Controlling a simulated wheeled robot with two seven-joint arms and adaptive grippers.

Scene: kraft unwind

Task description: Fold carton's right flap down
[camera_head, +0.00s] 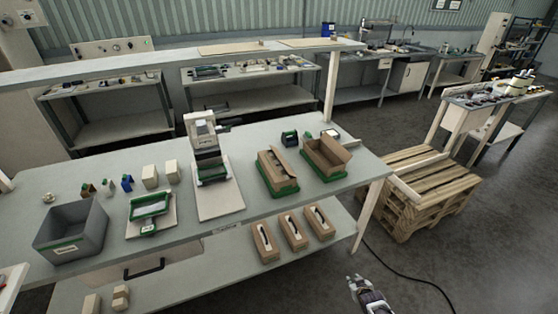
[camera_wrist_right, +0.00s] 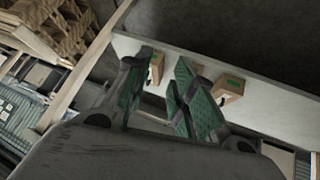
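Two brown cartons stand on green trays on the workbench in the head view. The right carton (camera_head: 314,163) is open at the top, with a raised flap (camera_head: 334,148) on its right side. The left carton (camera_head: 272,180) also has a raised brown panel. My right gripper (camera_head: 363,285) is in front of the bench at the bottom of the head view, well away from both cartons. My left gripper is not in view.
Several brown boxes (camera_head: 293,231) with dark inserts lie on the lower shelf. A grey bin (camera_head: 72,233), a green frame (camera_head: 150,203) and a press-like device (camera_head: 208,155) stand left on the bench. A wooden pallet stack (camera_head: 428,185) stands to the right. The floor around my right gripper is clear except a cable.

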